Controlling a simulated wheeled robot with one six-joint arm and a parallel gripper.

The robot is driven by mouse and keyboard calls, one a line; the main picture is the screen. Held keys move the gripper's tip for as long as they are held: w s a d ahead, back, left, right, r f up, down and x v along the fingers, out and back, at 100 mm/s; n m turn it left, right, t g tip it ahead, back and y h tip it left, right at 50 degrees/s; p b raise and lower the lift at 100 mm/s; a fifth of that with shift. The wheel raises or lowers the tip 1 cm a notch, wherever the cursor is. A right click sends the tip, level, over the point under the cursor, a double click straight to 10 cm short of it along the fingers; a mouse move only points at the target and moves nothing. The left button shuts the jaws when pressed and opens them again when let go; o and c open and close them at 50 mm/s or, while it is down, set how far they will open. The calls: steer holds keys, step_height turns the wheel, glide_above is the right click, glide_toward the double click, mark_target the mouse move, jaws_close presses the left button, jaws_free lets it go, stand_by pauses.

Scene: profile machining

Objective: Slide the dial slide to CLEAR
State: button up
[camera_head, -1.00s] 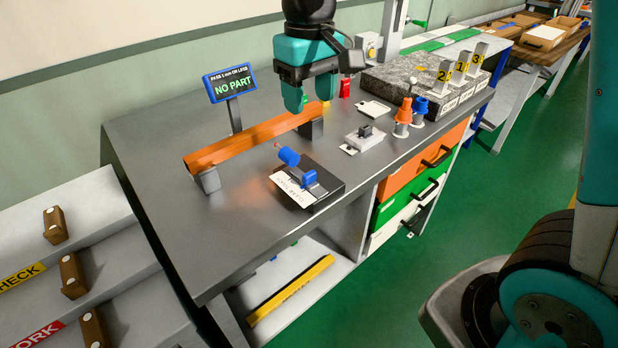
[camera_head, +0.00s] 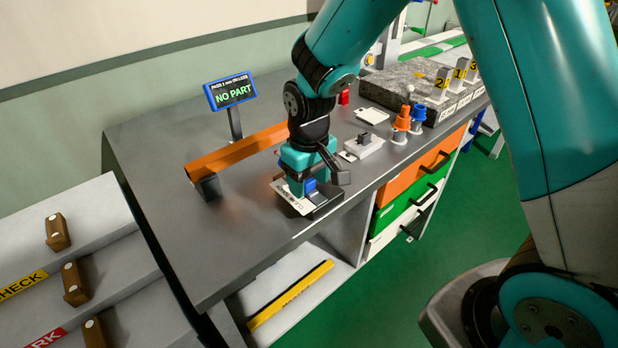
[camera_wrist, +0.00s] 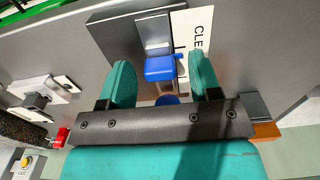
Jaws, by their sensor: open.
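The dial slide is a blue block (camera_head: 310,185) on a dark base plate (camera_head: 324,207) near the table's front edge. In the wrist view the blue block (camera_wrist: 160,68) sits on a grey rail between my two fingers. A white label (camera_wrist: 197,32) beside it reads "CLE", the rest cut off or hidden; the label also shows in the head view (camera_head: 290,197). My gripper (camera_wrist: 162,80) is open, with one teal finger on each side of the block; contact cannot be told. In the head view my gripper (camera_head: 304,184) covers most of the fixture. A blue round part (camera_wrist: 167,99) is mostly hidden behind the gripper body.
An orange bar (camera_head: 235,148) lies behind on supports. A screen (camera_head: 230,91) reads "NO PART". To the right are a small grey fixture (camera_head: 363,146), orange (camera_head: 402,118) and blue (camera_head: 419,112) cone-like pieces and a granite block (camera_head: 388,88). The table's left part is clear.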

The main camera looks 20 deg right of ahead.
jaws_close()
steer(key=shift+s+d+f, duration=0.1)
steer(key=shift+s+d, duration=0.05)
steer(key=shift+s, duration=0.4)
jaws_free()
step_height(320, 180, up, 18)
steer(key=shift+f+b, duration=0.25)
steer(key=shift+b, duration=0.1)
stand_by(0.4)
steer(key=s+a+n+y, duration=0.1)
steer(key=s+a+y, duration=0.1)
steer(key=s, duration=0.8)
steer(key=s+a+f+n+y, duration=0.1)
steer(key=s+a+n+y, duration=0.1)
steer(key=s, duration=0.8)
steer(key=shift+s+a, duration=0.3)
steer(key=shift+a, duration=0.1)
